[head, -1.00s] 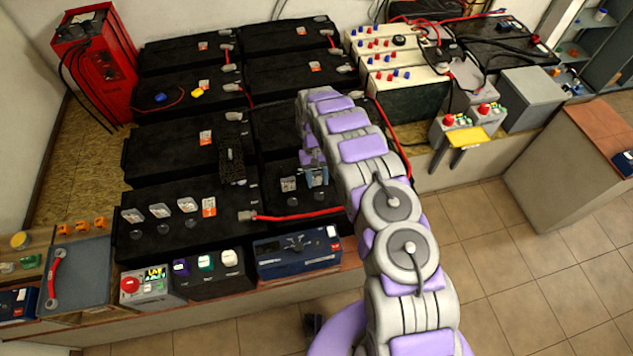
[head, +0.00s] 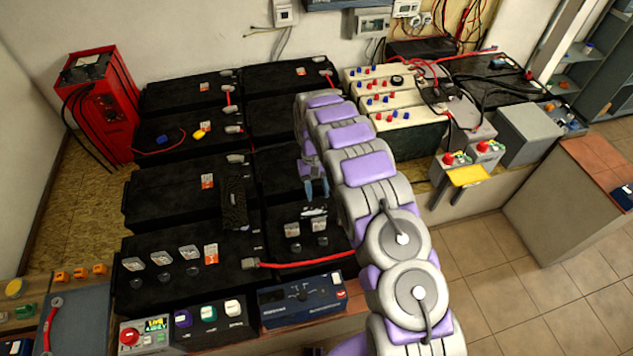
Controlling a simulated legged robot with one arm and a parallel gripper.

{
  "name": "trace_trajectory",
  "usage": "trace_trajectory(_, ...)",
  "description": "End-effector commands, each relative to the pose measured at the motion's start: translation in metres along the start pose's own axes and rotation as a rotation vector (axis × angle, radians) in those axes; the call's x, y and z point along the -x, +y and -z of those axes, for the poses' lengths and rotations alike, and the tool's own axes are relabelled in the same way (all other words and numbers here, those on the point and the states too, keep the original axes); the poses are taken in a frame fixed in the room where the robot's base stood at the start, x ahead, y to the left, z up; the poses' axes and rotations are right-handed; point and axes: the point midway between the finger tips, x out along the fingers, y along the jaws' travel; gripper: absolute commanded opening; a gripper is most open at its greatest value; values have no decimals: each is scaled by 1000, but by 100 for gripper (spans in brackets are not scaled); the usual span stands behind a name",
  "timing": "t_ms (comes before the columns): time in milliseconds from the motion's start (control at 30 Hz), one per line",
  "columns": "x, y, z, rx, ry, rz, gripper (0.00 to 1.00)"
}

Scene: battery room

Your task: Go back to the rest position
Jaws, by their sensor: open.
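My arm rises from the bottom of the head view and bends over the black battery bank. My gripper (head: 316,188) hangs at the far end of the arm, pointing down, open, with nothing seen between its fingers. It is over the right-hand black batteries (head: 281,172), above a pair of clear caps (head: 308,228). The arm hides part of the bank's right side. I cannot tell the exact height of the gripper above the batteries.
A red charger (head: 99,105) stands at the left. Cream batteries (head: 408,118) and a grey box (head: 528,133) are at the right. A red cable (head: 305,262) crosses the front batteries. A blue device (head: 302,298) sits at the front edge. Tiled floor (head: 480,255) is clear at the right.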

Motion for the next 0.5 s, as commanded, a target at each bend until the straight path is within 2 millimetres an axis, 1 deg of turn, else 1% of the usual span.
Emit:
trace_trajectory(267, 2, 0, -1, -2, 1, -2, 45)
trace_trajectory(367, 12, 5, -9, -11, 5, -5, 45)
trace_trajectory(467, 31, 14, -24, -28, 17, -8, 45)
trace_trajectory(500, 40, 19, -32, -37, 21, -10, 45)
